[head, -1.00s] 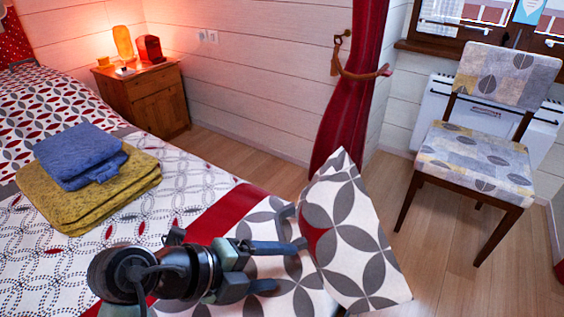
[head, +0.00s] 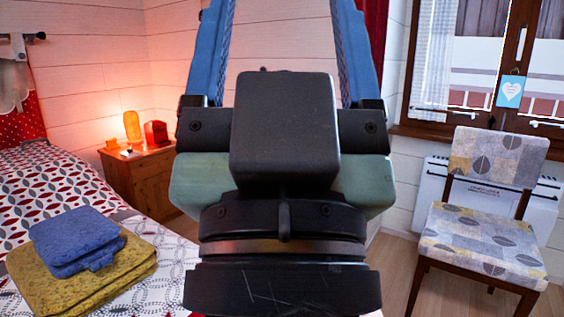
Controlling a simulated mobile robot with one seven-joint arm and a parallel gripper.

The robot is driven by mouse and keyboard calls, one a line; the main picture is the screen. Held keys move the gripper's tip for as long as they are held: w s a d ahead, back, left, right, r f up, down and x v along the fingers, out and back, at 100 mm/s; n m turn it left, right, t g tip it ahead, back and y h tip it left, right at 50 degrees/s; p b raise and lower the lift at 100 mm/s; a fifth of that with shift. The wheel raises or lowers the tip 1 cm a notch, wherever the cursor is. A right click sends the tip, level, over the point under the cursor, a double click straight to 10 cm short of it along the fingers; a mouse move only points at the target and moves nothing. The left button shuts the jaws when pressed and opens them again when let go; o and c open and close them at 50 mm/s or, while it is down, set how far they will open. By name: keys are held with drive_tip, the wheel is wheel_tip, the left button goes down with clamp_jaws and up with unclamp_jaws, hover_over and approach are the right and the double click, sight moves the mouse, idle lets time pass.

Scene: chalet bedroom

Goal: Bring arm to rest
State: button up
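My gripper (head: 283,25) fills the middle of the head view, raised close to the camera and pointing up. Its two blue fingers stand wide apart, one on each side, with their tips cut off by the top edge. Only the pale wall shows between them, so it is open and empty. My dark wrist hides the foot of the bed and the floor behind it. The patterned cushion from the earlier view is not visible now.
At left is the bed (head: 60,175) with a folded blue towel (head: 75,240) on a yellow towel (head: 130,275). A wooden nightstand (head: 150,180) with a glowing lamp (head: 132,125) stands behind. A patterned chair (head: 480,245) stands at right by a white radiator (head: 545,210) under the window.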

wheel_tip(320, 180, up, 38)
drive_tip(key=p, duration=3.7)
drive_tip(key=shift+f, duration=0.2)
drive_tip(key=shift+s+a, duration=0.1)
